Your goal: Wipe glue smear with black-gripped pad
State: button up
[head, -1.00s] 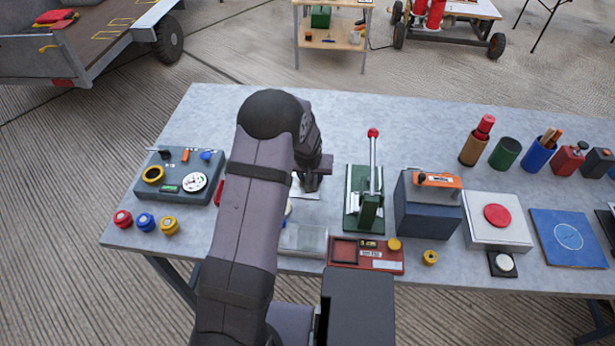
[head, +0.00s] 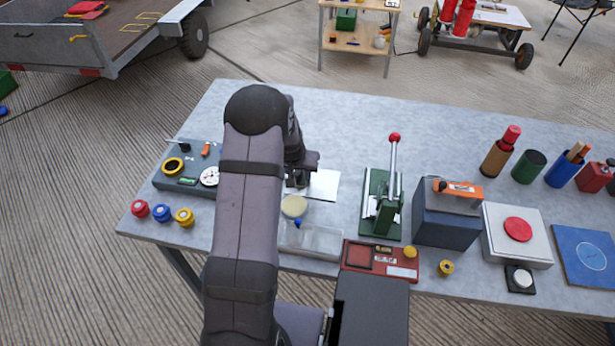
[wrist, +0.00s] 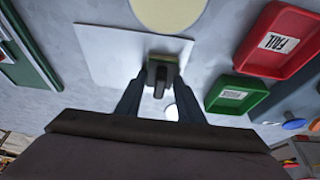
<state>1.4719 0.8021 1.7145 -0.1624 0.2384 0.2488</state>
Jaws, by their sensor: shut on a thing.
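My gripper (wrist: 160,98) is shut on the black grip of a small pad (wrist: 160,77). The pad's yellow-green edge shows past the grip, over the edge of a white sheet (wrist: 105,48). Whether the pad touches the sheet I cannot tell. In the head view my gripper (head: 298,180) is partly hidden by my arm, at the left edge of the white sheet (head: 324,184). A whitish patch (wrist: 172,112) shows between the fingers in the wrist view; I cannot tell if it is the glue smear.
A cream disc (head: 293,206) and a clear tray (head: 312,240) lie nearer me. A green lever press (head: 382,205) stands right of the sheet. In the wrist view, a red FAIL tray (wrist: 285,62) and a green tray (wrist: 237,92) lie to the right.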

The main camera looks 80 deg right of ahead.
aim_at(312, 177)
jog(key=shift+w+f, duration=0.15)
jog(key=shift+w, duration=0.35)
jog(key=shift+d+r, duration=0.2)
jog(key=shift+d, duration=0.1)
jog(key=s+p, duration=0.2)
jog(key=s, duration=0.3)
jog(key=shift+s+p, duration=0.4)
jog(key=shift+s+f+b, duration=0.2)
jog(key=shift+s+b, duration=0.85)
jog(key=shift+s, duration=1.5)
jog(key=shift+w+r+p, duration=0.2)
jog(key=shift+w+p, duration=0.65)
jog(key=shift+w, duration=0.3)
jog(key=shift+w+p, duration=0.75)
jog(key=shift+w, duration=0.7)
jog(key=shift+w+f, duration=0.15)
jog(key=shift+w, duration=1.4)
jog(key=shift+w+b, duration=0.7)
jog(key=shift+b, duration=0.05)
jog(key=r, duration=0.1)
jog(key=w+r+p, duration=0.1)
jog(key=r, duration=0.1)
jog(key=shift+r, duration=0.15)
jog(key=shift+r+p, duration=1.9)
jog(key=shift+r, duration=0.65)
